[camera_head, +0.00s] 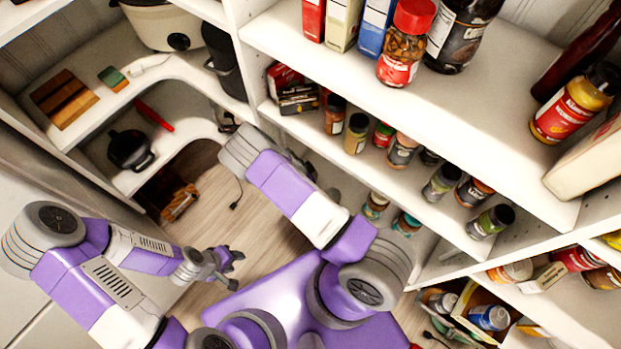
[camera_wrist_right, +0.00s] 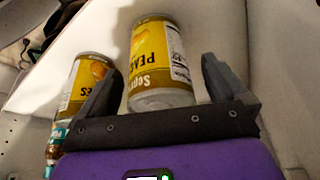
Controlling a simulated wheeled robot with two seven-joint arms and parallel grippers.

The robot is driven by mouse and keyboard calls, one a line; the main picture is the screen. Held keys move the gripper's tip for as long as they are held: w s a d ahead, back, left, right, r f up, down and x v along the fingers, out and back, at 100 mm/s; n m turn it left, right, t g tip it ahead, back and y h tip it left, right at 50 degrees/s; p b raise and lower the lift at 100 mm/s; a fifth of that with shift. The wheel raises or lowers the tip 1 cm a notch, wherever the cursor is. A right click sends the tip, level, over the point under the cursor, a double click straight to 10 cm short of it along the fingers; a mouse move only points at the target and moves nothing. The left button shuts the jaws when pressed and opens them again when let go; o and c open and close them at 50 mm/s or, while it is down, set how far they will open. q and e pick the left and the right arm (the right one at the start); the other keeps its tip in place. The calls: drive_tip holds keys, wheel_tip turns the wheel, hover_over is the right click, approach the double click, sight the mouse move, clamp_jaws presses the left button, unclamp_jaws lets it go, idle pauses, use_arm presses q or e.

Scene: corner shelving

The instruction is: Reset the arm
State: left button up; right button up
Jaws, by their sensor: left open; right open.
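My left gripper (camera_head: 228,265) is small in the head view, at the end of the purple and white left arm (camera_head: 80,270). It is low over the wooden floor, with its fingers apart and nothing visible between them. My right arm (camera_head: 295,195) reaches up and left toward the corner shelving; its gripper cannot be made out there. In the right wrist view my right gripper (camera_wrist_right: 160,82) is open, fingers spread. A yellow peach can (camera_wrist_right: 160,55) appears upside down in the picture between the fingers, with visible space at the right finger. Contact with the left finger is unclear.
A second yellow can (camera_wrist_right: 83,80) is left of the fingers. Shelves with jars (camera_head: 401,45) and spices (camera_head: 357,133) run along the right. The left shelves hold a black pot (camera_head: 130,150) and a wooden block (camera_head: 64,99). Open floor (camera_head: 215,210) lies between.

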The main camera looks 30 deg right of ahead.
drive_tip(key=p+v, duration=0.1)
drive_tip(key=v, duration=0.5)
drive_tip(key=shift+f, duration=0.1)
drive_tip(key=b+x, duration=0.2)
drive_tip(key=x, duration=0.5)
drive_tip(key=shift+d+f, duration=0.15)
drive_tip(key=shift+f, duration=0.2)
drive_tip(key=shift+r+p, duration=0.55)
drive_tip(key=shift+f, duration=0.1)
